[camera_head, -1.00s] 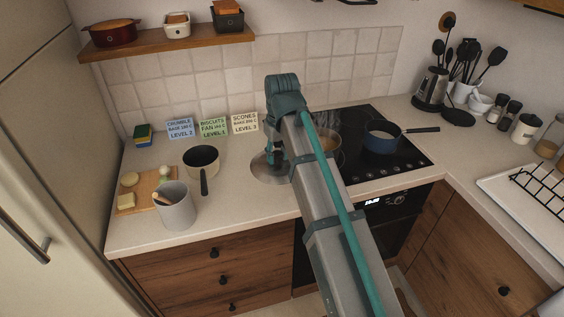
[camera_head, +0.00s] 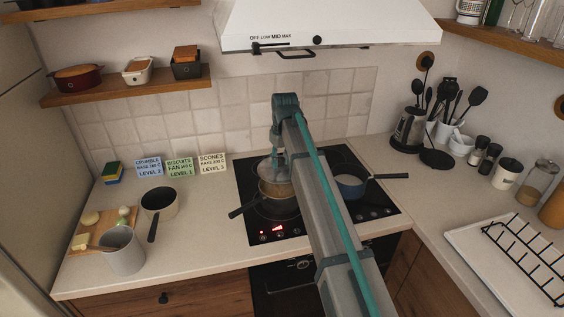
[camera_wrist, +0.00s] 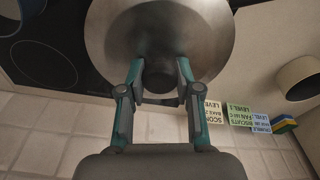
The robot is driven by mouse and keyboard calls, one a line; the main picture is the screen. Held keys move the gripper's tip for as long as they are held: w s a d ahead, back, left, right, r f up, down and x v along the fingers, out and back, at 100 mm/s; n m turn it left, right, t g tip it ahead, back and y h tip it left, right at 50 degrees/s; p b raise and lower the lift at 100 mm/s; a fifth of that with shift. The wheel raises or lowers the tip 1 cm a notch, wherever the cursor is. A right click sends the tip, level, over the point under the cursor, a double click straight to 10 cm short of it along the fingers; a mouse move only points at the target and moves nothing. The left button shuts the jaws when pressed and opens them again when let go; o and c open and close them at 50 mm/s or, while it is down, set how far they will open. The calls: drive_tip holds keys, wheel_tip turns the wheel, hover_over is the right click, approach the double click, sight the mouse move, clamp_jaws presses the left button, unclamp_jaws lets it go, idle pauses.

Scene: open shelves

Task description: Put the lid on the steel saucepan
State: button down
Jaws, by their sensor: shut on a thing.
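The steel saucepan (camera_head: 279,205) sits on the front left of the black hob, its dark handle pointing to the left front. My gripper (camera_head: 276,160) is over its back part. In the wrist view my gripper (camera_wrist: 158,88) is shut on the dark knob of the round steel lid (camera_wrist: 205,35). In the head view the lid (camera_head: 264,171) is at the pan's back left, partly hidden by my gripper. The pan's inside shows in front of the lid, so the lid does not cover it fully. Whether lid and rim touch, I cannot tell.
A cream pan (camera_head: 160,205), a grey pot (camera_head: 122,255) and a board (camera_head: 88,240) are on the left counter. Note cards (camera_head: 180,168) stand behind. The white hood (camera_head: 330,25) hangs above the hob.

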drive_tip(key=shift+a+f, duration=0.15)
drive_tip(key=shift+f, duration=0.15)
drive_tip(key=shift+f+b, duration=1.1)
drive_tip(key=shift+f, duration=1.65)
drive_tip(key=shift+f, duration=0.15)
idle(0.9)
drive_tip(key=shift+c, duration=1.2)
unclamp_jaws()
drive_tip(key=shift+p, duration=0.3)
drive_tip(key=shift+r+p, duration=1.7)
drive_tip(key=shift+r, duration=1.8)
